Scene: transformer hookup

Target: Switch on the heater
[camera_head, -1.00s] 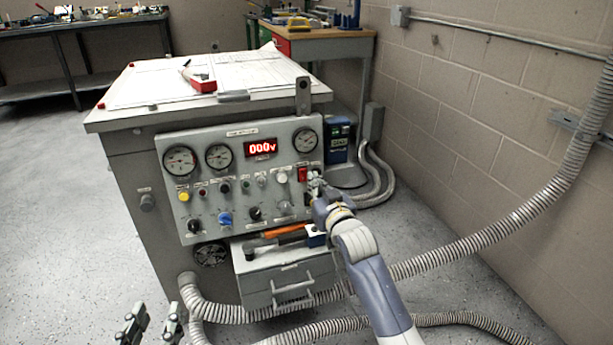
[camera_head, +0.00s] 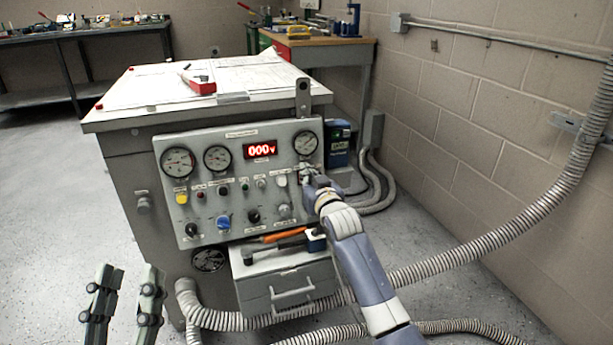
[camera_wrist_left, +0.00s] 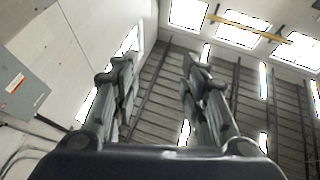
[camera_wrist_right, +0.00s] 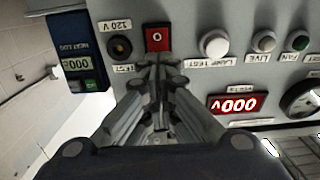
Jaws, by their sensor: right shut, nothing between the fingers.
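A grey control panel (camera_head: 240,215) fills the front of the cabinet. Its red display (camera_head: 261,150) reads 000 V, and it also shows in the right wrist view (camera_wrist_right: 237,104). In the head view my right gripper (camera_head: 308,178) hides this switch. My left gripper (camera_head: 128,275) is open and empty, low and left of the cabinet.
A blue box labelled HEAT LOG (camera_wrist_right: 80,55) shows 000; it stands behind the cabinet in the head view (camera_head: 338,143). A lamp test button (camera_wrist_right: 213,44) is beside the switch. A drawer (camera_head: 288,283) with tools juts out below the panel. Ribbed hoses (camera_head: 480,245) cross the floor.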

